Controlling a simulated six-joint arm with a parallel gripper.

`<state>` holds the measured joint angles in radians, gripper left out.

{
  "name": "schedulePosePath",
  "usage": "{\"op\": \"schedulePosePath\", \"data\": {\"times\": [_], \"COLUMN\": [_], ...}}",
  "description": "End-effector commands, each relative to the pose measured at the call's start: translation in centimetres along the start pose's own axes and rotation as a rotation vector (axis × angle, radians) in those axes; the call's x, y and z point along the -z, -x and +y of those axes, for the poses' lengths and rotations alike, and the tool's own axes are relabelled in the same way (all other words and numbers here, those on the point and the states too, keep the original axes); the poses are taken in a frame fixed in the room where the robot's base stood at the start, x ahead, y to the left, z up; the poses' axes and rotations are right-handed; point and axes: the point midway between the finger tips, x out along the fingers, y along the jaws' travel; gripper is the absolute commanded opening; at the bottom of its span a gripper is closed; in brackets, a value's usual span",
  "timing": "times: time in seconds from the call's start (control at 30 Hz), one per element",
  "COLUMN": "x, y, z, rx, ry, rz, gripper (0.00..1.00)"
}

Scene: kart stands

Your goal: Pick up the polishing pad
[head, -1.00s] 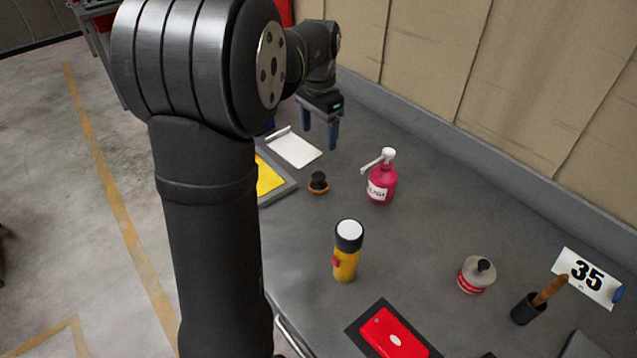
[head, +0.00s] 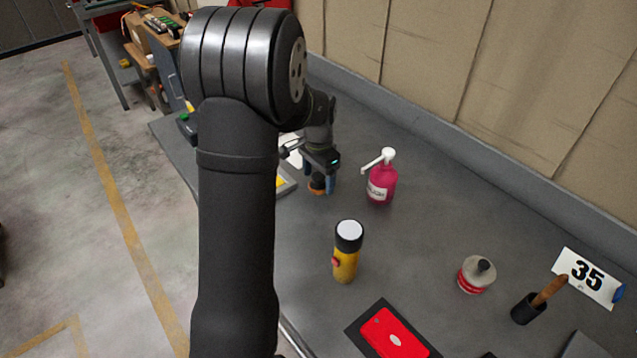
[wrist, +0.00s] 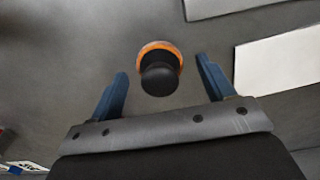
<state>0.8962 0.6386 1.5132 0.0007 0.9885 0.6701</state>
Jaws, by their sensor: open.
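The polishing pad (head: 316,185) has a round black knob on an orange disc and stands on the grey bench. In the wrist view the pad (wrist: 159,73) lies just ahead of my gripper's fingertips, centred between them. My gripper (wrist: 162,72) is open, with one blue finger on each side of the pad and nothing held. In the head view my gripper (head: 320,184) is low over the pad, and its fingers partly hide it. I cannot tell whether the fingers touch the bench.
A pink pump bottle (head: 381,183) stands close to the right of my gripper. A tin (head: 476,274), a red phone-like item (head: 394,333) and a number card (head: 588,278) lie farther right.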

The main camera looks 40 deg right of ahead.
Motion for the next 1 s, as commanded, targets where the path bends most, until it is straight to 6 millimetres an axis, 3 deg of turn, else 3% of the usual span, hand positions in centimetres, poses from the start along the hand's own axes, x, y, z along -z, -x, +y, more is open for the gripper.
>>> {"op": "schedulePosePath", "data": {"times": [0.3,0.57,0.87,1.0], "x": [0.0,0.0,0.0,0.1], "y": [-0.8,-0.8,-0.7,0.4], "z": [0.0,0.0,0.0,0.0], "rx": [0.002,0.002,0.002,0.003], "ry": [0.0,0.0,0.0,0.0], "rz": [0.001,0.001,0.001,0.003], "gripper": [0.75,0.26,0.26,0.26]}}
